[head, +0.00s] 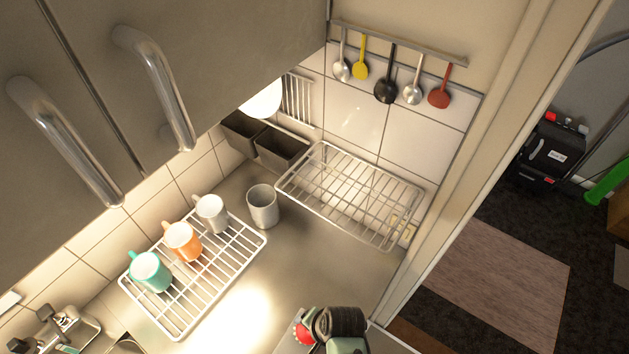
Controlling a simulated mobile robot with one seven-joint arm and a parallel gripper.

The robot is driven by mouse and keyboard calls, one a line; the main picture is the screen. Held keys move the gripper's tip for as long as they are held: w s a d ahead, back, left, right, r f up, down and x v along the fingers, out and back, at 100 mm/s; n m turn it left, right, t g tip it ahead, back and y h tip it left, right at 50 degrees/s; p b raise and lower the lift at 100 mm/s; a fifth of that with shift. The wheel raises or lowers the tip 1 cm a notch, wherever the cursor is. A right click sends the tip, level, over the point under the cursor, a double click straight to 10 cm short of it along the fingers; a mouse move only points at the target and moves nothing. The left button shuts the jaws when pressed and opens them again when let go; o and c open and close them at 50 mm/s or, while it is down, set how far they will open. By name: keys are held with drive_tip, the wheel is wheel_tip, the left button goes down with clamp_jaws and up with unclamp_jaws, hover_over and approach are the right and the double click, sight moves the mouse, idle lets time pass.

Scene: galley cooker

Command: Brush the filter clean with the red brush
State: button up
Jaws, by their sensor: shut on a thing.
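I cannot make out the filter in the head view. I cannot clearly make out the red brush either. A small red round part shows at the bottom edge beside a black ribbed cylinder and pale green pieces. These look like parts of my arm, but I cannot tell for sure whether the red part belongs to it. My gripper's fingertips are not in view, so what they hold is hidden.
A white wire rack (255,241) holds a teal mug (150,273), an orange mug (183,242) and a white mug (211,214). A grey cup (262,206) stands beside it. Another wire rack (385,237) is empty. Utensils hang from a rail (398,43). Cupboards overhang the left.

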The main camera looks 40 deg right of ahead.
drive_tip(key=shift+w+a, duration=0.25)
drive_tip(key=shift+w, duration=0.3)
drive_tip(key=shift+s+d+p, duration=0.2)
drive_tip(key=shift+s+d, duration=0.05)
drive_tip(key=shift+s, duration=0.3)
drive_tip(key=shift+s+d+p, duration=0.2)
drive_tip(key=shift+s+d, duration=0.05)
drive_tip(key=shift+s, duration=0.3)
drive_tip(key=shift+w+a, duration=0.25)
drive_tip(key=shift+w, duration=0.3)
drive_tip(key=shift+w+a, duration=0.25)
drive_tip(key=shift+w, duration=0.3)
drive_tip(key=shift+s+d, duration=0.25)
drive_tip(key=shift+s, duration=0.35)
drive_tip(key=shift+s+d, duration=0.25)
drive_tip(key=shift+s, duration=0.3)
drive_tip(key=shift+w+a, duration=0.25)
drive_tip(key=shift+w, duration=0.35)
